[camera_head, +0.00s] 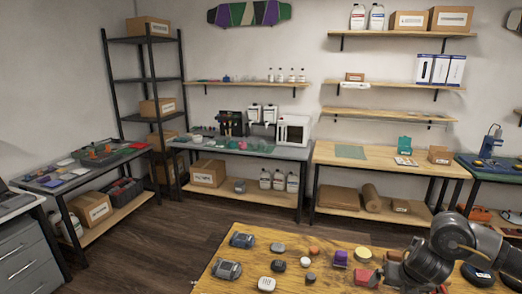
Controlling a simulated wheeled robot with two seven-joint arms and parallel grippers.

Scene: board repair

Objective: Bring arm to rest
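A dark grey arm of mine (445,248) comes in from the right edge, over the right part of the wooden table (225,262) in front of me. Its gripper cannot be made out at the lower right. My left arm and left gripper are out of the picture. Small items lie on the table, among them a grey-blue device (242,240), another device (227,269), a white block (266,284), a purple item (341,257) and a red item (367,277).
Behind the table is dark wood floor (180,240). Workbenches stand along the far wall, with a grey-topped one (290,152) and a wooden one (385,163). A black shelf rack (145,90) stands at the left. A drawer cabinet (30,255) is at the lower left.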

